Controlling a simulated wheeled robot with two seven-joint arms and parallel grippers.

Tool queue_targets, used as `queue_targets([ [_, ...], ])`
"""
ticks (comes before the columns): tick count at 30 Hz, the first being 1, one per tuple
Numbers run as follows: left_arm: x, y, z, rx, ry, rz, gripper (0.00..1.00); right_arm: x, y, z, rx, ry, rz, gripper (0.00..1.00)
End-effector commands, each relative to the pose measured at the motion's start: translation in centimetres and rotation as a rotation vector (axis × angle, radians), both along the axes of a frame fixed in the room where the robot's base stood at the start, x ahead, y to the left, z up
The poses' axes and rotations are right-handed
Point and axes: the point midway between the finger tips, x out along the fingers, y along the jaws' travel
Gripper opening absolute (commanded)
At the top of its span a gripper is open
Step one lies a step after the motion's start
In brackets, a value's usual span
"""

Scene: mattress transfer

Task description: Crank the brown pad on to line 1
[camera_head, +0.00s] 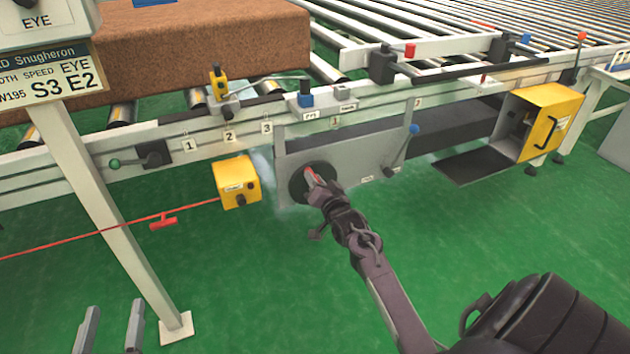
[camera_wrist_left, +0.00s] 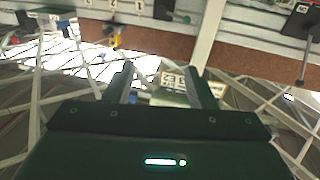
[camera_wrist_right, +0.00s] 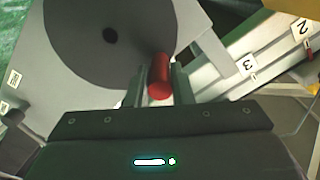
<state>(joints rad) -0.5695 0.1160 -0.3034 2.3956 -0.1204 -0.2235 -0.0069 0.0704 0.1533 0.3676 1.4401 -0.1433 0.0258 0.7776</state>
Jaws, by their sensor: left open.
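The brown pad (camera_head: 200,45) is a thick textured block lying on the rollers at the upper left of the head view. Below the rail, a grey panel (camera_head: 350,158) carries a dark crank disc (camera_head: 296,186) with a red handle (camera_head: 314,174). The handle and disc (camera_wrist_right: 75,45) also show in the right wrist view. My right gripper (camera_head: 314,184) is at the disc, with its fingers closed on both sides of the red handle (camera_wrist_right: 159,76). My left gripper (camera_head: 108,328) is open and empty at the lower left, apart from everything.
A sign post (camera_head: 108,200) stands at the left. A red cord (camera_head: 100,232) runs to a yellow box (camera_head: 237,182) left of the panel. A yellow cabinet (camera_head: 545,118) hangs at the right. Number plates and small levers line the rail. Rollers (camera_head: 450,30) continue behind. The green floor is clear.

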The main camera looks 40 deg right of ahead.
Motion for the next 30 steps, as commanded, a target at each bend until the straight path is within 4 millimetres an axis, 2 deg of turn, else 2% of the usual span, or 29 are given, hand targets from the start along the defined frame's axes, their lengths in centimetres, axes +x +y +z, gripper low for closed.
queue_targets([
  [1,0.0,0.0,0.0,0.000,0.000,0.000,0.50,0.0,-0.2,0.1,-0.001,-0.001,-0.003,0.26],
  [5,0.0,0.0,0.0,0.000,0.000,0.000,0.50,0.0,-0.1,0.1,-0.001,-0.001,-0.002,0.41],
  [17,0.0,0.0,-0.4,0.010,0.025,-0.001,0.50,-0.5,0.1,0.0,0.000,0.001,0.000,0.41],
  [23,-1.0,0.0,-4.7,0.084,0.207,-0.010,0.50,-2.1,0.5,0.1,0.000,0.001,0.000,0.41],
  [30,-3.4,0.3,-10.2,0.183,0.452,-0.027,0.50,-4.7,1.1,0.1,0.000,0.002,-0.001,0.41],
])
